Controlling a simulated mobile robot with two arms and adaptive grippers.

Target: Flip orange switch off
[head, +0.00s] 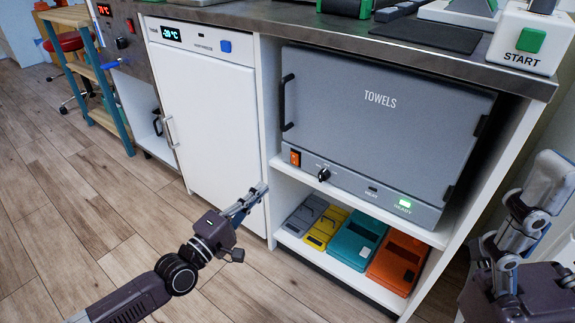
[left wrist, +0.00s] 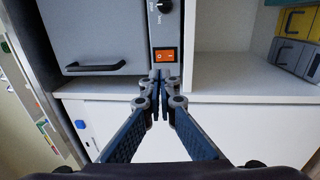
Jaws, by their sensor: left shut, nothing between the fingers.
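The orange switch (head: 295,158) sits at the lower left of the grey towel cabinet's front, left of a black knob (head: 324,174). In the left wrist view the orange switch (left wrist: 166,55) shows its O and I marks; which side is pressed in I cannot tell. My left gripper (head: 262,189) is shut and empty, left of and below the switch in the head view. In the left wrist view its fingertips (left wrist: 160,76) appear just below the switch; contact is unclear. My right gripper (head: 545,180) is at the right edge, its fingers unclear.
The towel cabinet (head: 390,110) has a lit green READY light (head: 405,204). Below it, a shelf holds grey, yellow, teal and orange cases (head: 398,262). A white fridge (head: 207,110) stands to the left. The wooden floor (head: 80,210) is open at left.

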